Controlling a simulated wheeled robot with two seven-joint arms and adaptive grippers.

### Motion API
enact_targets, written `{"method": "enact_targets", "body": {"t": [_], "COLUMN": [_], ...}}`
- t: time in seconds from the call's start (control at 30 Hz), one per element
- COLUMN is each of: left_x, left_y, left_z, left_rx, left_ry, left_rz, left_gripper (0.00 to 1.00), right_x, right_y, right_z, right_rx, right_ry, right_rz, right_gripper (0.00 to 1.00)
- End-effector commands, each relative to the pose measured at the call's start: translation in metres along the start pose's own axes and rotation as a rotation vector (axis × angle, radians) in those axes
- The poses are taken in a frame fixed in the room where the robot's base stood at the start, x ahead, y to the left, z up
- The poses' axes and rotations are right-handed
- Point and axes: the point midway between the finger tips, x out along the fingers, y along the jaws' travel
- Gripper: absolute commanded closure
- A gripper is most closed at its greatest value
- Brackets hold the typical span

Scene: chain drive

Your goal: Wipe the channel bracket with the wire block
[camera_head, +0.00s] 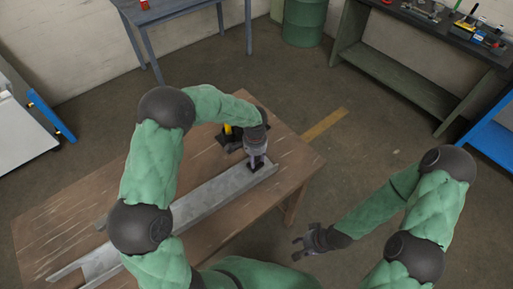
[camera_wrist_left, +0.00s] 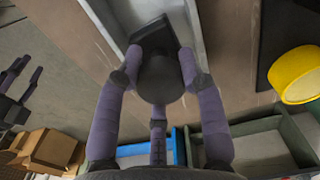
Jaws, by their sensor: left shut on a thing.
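The channel bracket (camera_head: 205,200) is a long grey metal channel lying diagonally across the wooden table (camera_head: 60,225). My left arm hides part of it. My left gripper (camera_head: 257,157) is above the bracket's far right end, shut on the wire block (camera_head: 256,169). In the left wrist view, the wire block (camera_wrist_left: 152,35) has a dark rounded top and a flat dark base, between my left fingers (camera_wrist_left: 158,85). Its base is over the inside of the channel (camera_wrist_left: 190,25); contact is hard to tell. My right gripper (camera_head: 308,242) is open and empty, beyond the table's right edge.
A yellow and black object (camera_head: 229,132) stands on the table behind my left gripper; its yellow part (camera_wrist_left: 297,75) shows in the left wrist view. A dark workbench (camera_head: 420,65) with tools is at the back right. A green drum (camera_head: 304,22) stands at the back.

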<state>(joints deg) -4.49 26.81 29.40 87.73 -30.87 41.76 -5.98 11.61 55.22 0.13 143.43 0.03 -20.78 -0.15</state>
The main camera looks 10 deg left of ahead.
Motion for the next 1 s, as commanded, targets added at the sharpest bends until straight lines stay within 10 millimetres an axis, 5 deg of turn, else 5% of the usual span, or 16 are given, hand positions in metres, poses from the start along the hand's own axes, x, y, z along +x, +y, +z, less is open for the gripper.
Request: {"method": "enact_targets", "body": {"t": [0.5, 1.0], "left_x": [-0.047, -0.051], "left_y": [0.002, 0.002], "left_z": [-0.002, -0.002], "left_rx": [-0.003, -0.003], "left_ry": [-0.003, -0.003], "left_rz": [0.002, 0.002], "left_gripper": [0.91, 0.91], "right_x": [-0.028, -0.029], "right_y": [-0.01, -0.011], "right_z": [0.001, 0.001], "right_rx": [0.0, 0.0], "right_ry": [0.0, -0.001], "right_rz": [0.0, 0.0], "right_gripper": [0.6, 0.6]}}
